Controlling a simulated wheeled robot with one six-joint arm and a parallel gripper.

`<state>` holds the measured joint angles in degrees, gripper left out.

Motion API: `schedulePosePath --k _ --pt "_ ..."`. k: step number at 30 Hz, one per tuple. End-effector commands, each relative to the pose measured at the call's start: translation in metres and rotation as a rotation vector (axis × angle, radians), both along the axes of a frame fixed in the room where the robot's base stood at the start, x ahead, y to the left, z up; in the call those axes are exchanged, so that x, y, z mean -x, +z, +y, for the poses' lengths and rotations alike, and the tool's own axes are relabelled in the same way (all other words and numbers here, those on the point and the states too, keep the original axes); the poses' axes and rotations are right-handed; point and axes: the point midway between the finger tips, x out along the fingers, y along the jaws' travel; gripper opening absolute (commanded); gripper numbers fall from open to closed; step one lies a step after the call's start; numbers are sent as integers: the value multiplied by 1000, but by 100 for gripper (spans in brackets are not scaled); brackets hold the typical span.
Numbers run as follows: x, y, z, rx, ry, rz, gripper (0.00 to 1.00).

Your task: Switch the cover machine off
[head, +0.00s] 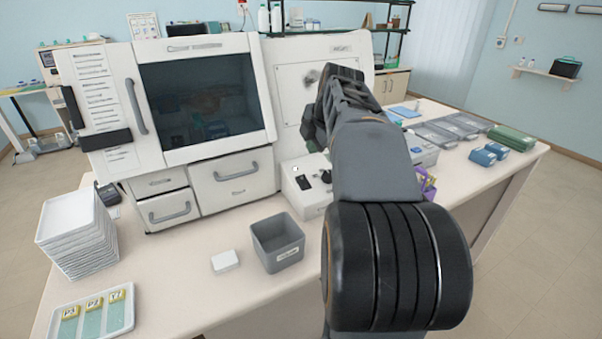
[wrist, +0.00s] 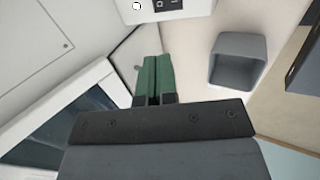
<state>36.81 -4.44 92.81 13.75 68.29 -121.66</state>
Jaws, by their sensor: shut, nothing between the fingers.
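A large white machine (head: 205,100) with a dark window stands at the back of the bench; I cannot read a label that names it as the cover machine. At its lower right is a small white box (head: 301,190) with black switches and a round white button on top. In the wrist view, part of this box (wrist: 165,9) shows at the top edge, with dark switches cut off by the frame. My gripper (wrist: 153,57) has green fingers, shut together and empty, pointing toward the box and apart from it. In the head view my arm hides the gripper's fingertips.
A grey bin (head: 278,257) stands in front of the box and also shows in the wrist view (wrist: 238,45). A small white block (head: 225,261) lies beside it. Stacked white trays (head: 75,238) and a slide tray (head: 128,322) are at left. Blue boxes (head: 484,157) are at right.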

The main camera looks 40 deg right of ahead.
Motion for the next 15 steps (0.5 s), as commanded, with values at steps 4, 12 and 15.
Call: schedulePosePath --k 4,12,15 --pt "-1 -3 0 -1 0 1 0" --pt "-18 -37 -3 -4 -2 4 0" --pt "-27 -55 -4 -3 -1 4 0"
